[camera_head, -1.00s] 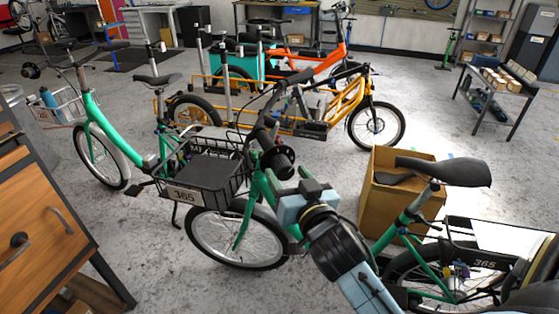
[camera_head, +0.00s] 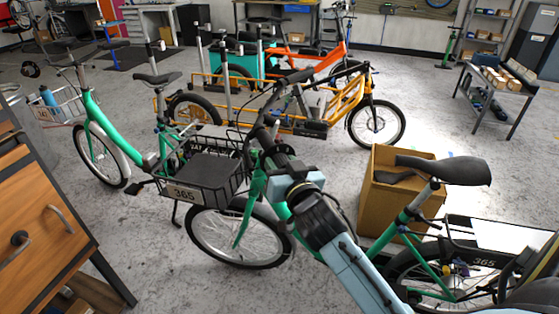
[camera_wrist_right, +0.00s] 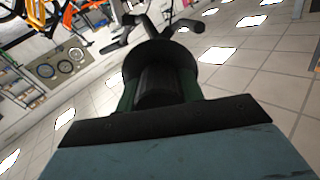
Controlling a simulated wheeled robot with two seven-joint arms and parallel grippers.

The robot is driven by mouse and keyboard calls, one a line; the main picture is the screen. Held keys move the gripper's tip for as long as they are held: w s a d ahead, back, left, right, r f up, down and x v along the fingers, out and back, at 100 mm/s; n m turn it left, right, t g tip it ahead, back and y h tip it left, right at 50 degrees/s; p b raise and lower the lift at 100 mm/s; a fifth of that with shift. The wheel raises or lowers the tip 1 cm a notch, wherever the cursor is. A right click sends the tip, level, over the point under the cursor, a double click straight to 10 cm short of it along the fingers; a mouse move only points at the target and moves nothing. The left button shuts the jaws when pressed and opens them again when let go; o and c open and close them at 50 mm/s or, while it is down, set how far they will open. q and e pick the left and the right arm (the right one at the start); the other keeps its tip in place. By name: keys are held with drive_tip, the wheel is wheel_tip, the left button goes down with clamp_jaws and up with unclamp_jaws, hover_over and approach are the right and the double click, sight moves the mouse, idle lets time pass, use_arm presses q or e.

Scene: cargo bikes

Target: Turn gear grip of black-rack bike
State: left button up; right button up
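The black-rack bike is green with a black front basket (camera_head: 205,172) marked 365. Its dark handlebar (camera_head: 262,130) rises behind the basket, and the gear grip (camera_head: 280,158) is at its near end. My right gripper (camera_head: 285,172) is at this near end, and its fingers are mostly hidden by the wrist in the head view. In the right wrist view, a dark ribbed cylinder, the grip (camera_wrist_right: 160,85), points straight away between dark green strips on both sides, with a wider black disc behind it. Whether the fingers press on it is unclear. My left gripper is not in view.
A wooden drawer cabinet (camera_head: 40,225) is at the left edge. An orange-yellow cargo bike (camera_head: 350,105) stands behind. Open floor (camera_head: 430,120) lies at the back right.

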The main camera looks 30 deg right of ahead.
drive_tip(key=shift+c, duration=0.9)
drive_tip(key=n+p, duration=0.3)
drive_tip(key=n, duration=0.1)
drive_tip(key=shift+r, duration=0.15)
drive_tip(key=shift+n+p, duration=1.35)
drive_tip(key=shift+n, duration=1.05)
drive_tip(key=o, duration=1)
drive_tip(key=shift+a, duration=0.1)
